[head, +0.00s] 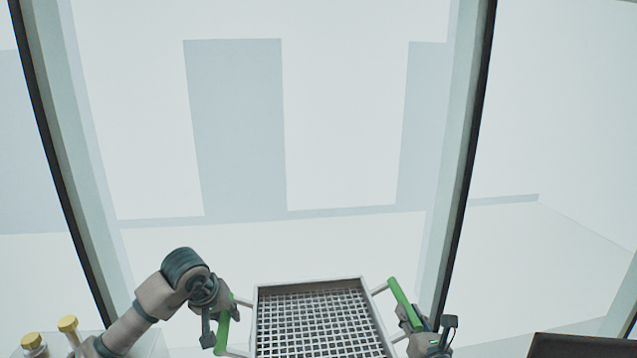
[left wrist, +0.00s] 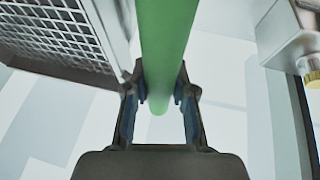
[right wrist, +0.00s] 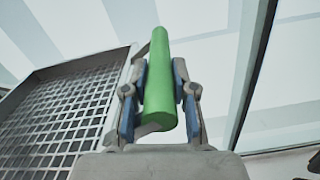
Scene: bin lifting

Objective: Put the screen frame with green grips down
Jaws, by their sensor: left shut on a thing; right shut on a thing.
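The screen frame (head: 320,284) is a shallow pale box with a wire mesh bottom, at the lower middle of the head view. It has a green grip on each side. My left gripper (head: 216,332) is shut on the left green grip (head: 222,338); the left wrist view shows the fingers (left wrist: 160,95) on both sides of the green bar (left wrist: 165,40). My right gripper (head: 420,338) is shut on the right green grip (head: 400,300); the right wrist view shows its fingers (right wrist: 160,95) around the green bar (right wrist: 158,60). The frame's near edge is cut off.
Two tall pale posts with dark edges, left (head: 85,200) and right (head: 462,150), stand beyond the frame. Yellow-capped fittings (head: 68,324) are at lower left. A dark box (head: 580,345) is at lower right. What lies beneath the frame is hidden.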

